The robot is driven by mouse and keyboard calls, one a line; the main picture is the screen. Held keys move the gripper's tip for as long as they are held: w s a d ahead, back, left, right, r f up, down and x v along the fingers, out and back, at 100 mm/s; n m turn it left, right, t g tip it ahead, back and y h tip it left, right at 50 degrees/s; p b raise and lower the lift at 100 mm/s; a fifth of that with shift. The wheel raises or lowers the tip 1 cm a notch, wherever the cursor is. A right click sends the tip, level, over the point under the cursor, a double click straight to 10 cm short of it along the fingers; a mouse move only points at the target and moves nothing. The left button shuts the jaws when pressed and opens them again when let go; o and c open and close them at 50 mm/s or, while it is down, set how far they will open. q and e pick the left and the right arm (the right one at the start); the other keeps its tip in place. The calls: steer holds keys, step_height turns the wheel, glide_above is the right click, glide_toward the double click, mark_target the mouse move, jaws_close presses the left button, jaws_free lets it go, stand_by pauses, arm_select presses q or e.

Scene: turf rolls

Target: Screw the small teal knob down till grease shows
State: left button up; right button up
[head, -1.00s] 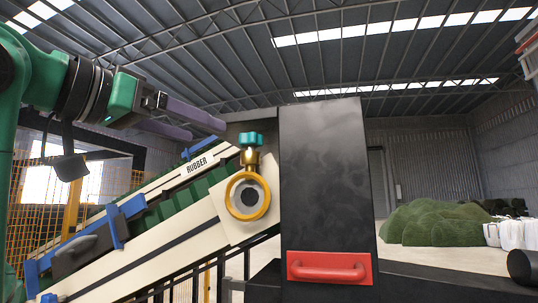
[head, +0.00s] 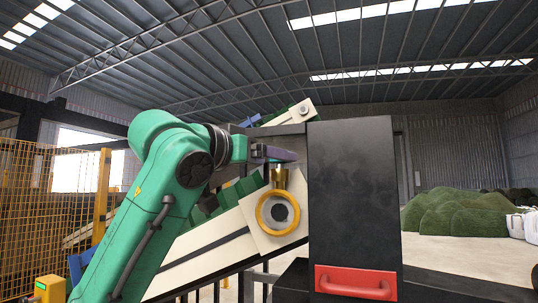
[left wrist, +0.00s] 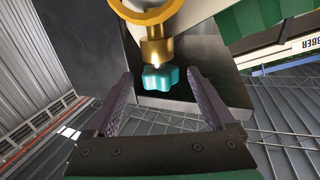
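The small teal knob (left wrist: 161,78) has a lobed rim and sits on the end of a brass stem (left wrist: 157,48), joined to a yellow ring (head: 278,212) on the conveyor's end plate. My left gripper (left wrist: 160,73) is open, with one purple finger on each side of the knob and gaps showing to both. In the head view the left gripper (head: 278,153) covers the knob, and only the brass stem shows below it. A small bright spot lies where knob and stem meet; I cannot tell if it is grease or glare. My right gripper is out of view.
A tall black housing (head: 353,180) with a red handle (head: 355,281) stands just right of the ring. The sloping cream conveyor (head: 205,252) runs down to the left. Yellow mesh fencing (head: 50,195) stands at left, and green turf heaps (head: 455,212) lie far right.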

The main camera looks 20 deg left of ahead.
arm_select(q)
steer(key=c, duration=1.2)
steer(key=m+h, duration=0.1)
steer(key=m+g+h, duration=0.1)
steer(key=shift+w+a+h, duration=0.15)
steer(key=shift+a+h, duration=0.05)
steer(key=shift+h, duration=0.2)
steer(key=shift+c, duration=0.2)
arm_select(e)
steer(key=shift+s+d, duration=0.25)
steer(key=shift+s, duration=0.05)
